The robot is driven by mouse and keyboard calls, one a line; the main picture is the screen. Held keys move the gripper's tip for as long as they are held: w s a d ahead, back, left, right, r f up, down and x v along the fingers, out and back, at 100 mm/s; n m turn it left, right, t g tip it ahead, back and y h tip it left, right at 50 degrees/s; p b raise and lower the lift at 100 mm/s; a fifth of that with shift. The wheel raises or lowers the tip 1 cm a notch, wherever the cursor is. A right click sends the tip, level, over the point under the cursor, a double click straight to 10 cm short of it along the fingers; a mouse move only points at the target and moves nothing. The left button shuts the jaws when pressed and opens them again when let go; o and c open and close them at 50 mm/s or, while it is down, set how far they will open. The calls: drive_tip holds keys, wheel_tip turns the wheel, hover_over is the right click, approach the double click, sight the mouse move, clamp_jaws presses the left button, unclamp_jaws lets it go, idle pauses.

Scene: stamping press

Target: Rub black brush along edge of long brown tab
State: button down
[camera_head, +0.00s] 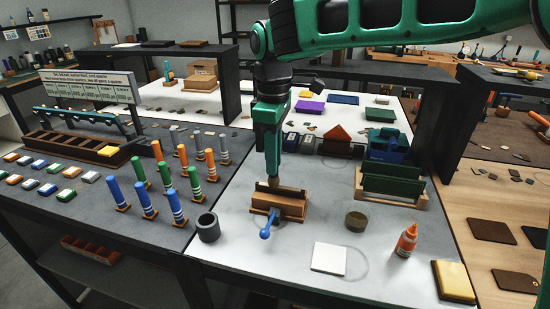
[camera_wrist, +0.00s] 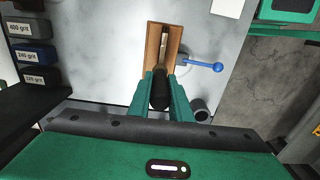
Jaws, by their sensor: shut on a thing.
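My gripper (camera_head: 272,172) points straight down over the small wooden clamp (camera_head: 290,209) with a blue handle. In the wrist view my gripper (camera_wrist: 160,79) is shut on a dark upright cylinder, the black brush (camera_wrist: 160,95); its lower end is hard to see. The brush is at the near end of the clamp in the wrist view. A thin pale brown strip, seemingly the long brown tab (camera_wrist: 164,46), stands lengthwise in the clamp (camera_wrist: 151,42). I cannot tell whether the brush touches its edge.
A grey cup (camera_head: 208,228) stands left of the clamp, and a round olive-brown tin (camera_head: 356,221) right. A wooden rack with green panels (camera_head: 391,187) stands behind right.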

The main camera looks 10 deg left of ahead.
drive_tip(key=shift+a, duration=0.1)
idle(0.3)
drive_tip(key=shift+w+a, duration=0.2)
drive_tip(key=shift+a, duration=1.3)
drive_tip(key=shift+r, duration=2.5)
